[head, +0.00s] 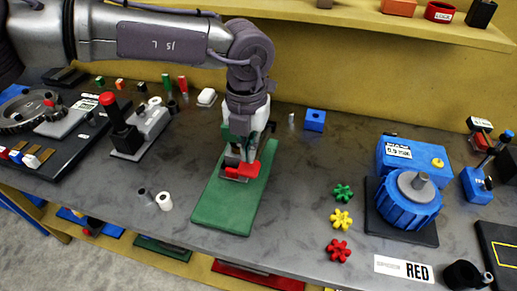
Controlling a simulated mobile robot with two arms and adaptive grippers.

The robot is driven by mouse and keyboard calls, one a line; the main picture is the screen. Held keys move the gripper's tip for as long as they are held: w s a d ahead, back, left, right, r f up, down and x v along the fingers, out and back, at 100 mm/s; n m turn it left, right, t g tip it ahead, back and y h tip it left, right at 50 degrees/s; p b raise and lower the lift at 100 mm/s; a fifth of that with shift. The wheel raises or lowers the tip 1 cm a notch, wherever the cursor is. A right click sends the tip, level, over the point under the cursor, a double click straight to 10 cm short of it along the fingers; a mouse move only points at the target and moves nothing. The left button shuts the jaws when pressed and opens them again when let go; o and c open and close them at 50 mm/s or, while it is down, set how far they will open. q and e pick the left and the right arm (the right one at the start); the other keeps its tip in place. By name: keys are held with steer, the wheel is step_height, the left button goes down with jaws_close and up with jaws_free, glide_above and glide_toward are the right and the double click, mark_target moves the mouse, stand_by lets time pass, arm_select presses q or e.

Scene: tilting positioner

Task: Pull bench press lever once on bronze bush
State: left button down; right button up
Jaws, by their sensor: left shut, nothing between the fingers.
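My left gripper (243,150) reaches down from the upper left over a green base plate (228,208). It is shut and empty. A red part (246,170) lies right at its fingertips, over the plate; I cannot tell whether they touch. Small green and grey parts show beside the fingers, and the arm covers much of what stands there. I cannot tell whether this is the bench press or which part is its lever. A black post with a red knob (107,99) stands on a grey base to the left. No bronze bush can be made out. My right gripper is not in view.
A blue machine (405,205) stands at right on a dark plate. Green, yellow (341,219) and red star knobs lie beside it. A white cylinder (164,201) and a grey one lie left of the green plate. A RED label (404,269) lies near the front edge.

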arm_select(q)
steer(key=shift+f, duration=0.1)
stand_by(0.5)
step_height(320, 180, down, 10)
steer(key=b, duration=1)
steer(key=shift+r+p, duration=3.8)
steer(key=shift+r, duration=3.75)
